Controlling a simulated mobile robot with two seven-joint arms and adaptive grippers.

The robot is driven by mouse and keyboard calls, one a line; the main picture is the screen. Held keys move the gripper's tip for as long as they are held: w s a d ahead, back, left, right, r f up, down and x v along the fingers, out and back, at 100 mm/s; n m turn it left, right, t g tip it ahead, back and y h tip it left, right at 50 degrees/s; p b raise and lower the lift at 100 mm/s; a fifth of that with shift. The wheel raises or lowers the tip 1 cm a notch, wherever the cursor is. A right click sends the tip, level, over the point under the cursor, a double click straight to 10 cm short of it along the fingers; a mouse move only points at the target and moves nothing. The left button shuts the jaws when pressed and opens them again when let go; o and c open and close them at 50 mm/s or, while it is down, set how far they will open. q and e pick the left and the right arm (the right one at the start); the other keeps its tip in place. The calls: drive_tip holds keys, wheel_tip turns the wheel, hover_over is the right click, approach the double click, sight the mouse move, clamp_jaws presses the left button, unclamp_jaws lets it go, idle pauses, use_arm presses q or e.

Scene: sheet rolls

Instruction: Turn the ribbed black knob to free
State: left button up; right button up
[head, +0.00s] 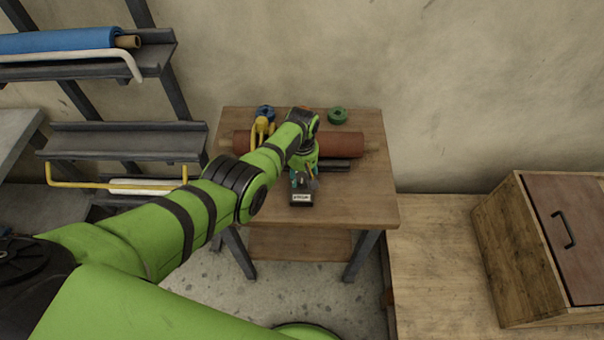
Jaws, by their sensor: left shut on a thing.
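My left gripper (304,182) points down over the front middle of the small wooden table, at a small dark block (301,200) with a pale label. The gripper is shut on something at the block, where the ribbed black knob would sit. The knob itself is hidden by the fingers and wrist, so its turn position cannot be seen. The label is too small to read. My right gripper is not in view.
A red-brown roll (342,145) lies across the table (355,207), with a dark bar (335,165) in front. A yellow clamp-like thing (262,131), a blue ring (265,112) and a green ring (338,115) are behind. A wooden cabinet (500,235) stands right.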

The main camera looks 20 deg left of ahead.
sight(302, 177)
use_arm(q)
drive_tip(key=shift+s+f, duration=0.15)
drive_tip(key=shift+s, duration=0.05)
drive_tip(key=o, duration=1.2)
drive_tip(key=shift+c, duration=0.2)
drive_tip(key=shift+w, duration=0.15)
drive_tip(key=shift+w+r, duration=0.15)
drive_tip(key=shift+r, duration=0.75)
wheel_tip(302, 177, up, 10)
drive_tip(key=shift+r, duration=0.15)
